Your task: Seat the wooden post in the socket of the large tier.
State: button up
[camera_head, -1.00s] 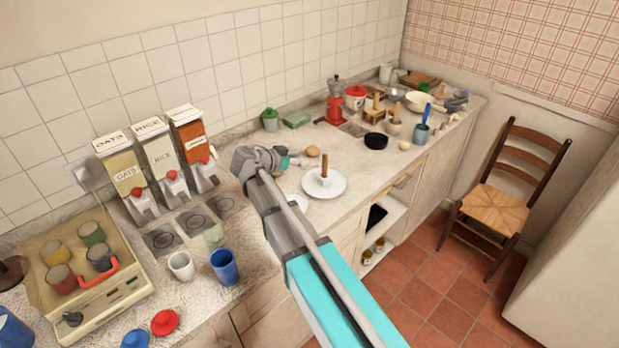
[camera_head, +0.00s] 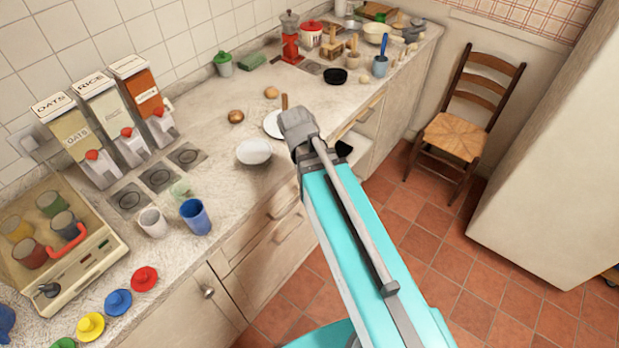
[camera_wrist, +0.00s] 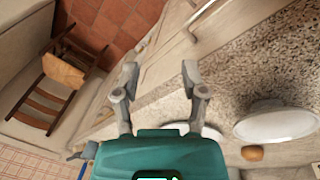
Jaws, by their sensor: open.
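The wooden post (camera_head: 285,101) shows only as a brown upright top above a white plate (camera_head: 272,123) on the counter; my wrist hides its lower part. A second white round dish (camera_head: 254,152) lies nearer, and it is large at the right of the wrist view (camera_wrist: 272,124). I cannot tell which white piece is the large tier, and no socket shows. My gripper (camera_wrist: 160,72) is open and empty, its fingertips over the counter's front edge in the wrist view. In the head view its fingers are hidden behind my wrist.
Two brown round foods (camera_head: 236,117) (camera_head: 271,93) lie behind the dishes. Blue (camera_head: 195,216) and white (camera_head: 152,222) cups stand at the left near the dispensers (camera_head: 110,135). A black bowl (camera_head: 335,75) and utensils crowd the far counter. A chair (camera_head: 462,130) stands on the floor.

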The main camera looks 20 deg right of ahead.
jog(key=s, duration=0.1)
jog(key=s+n+y, duration=0.2)
jog(key=shift+s+a+f, duration=0.15)
jog(key=shift+s+a, duration=0.1)
jog(key=shift+a, duration=0.05)
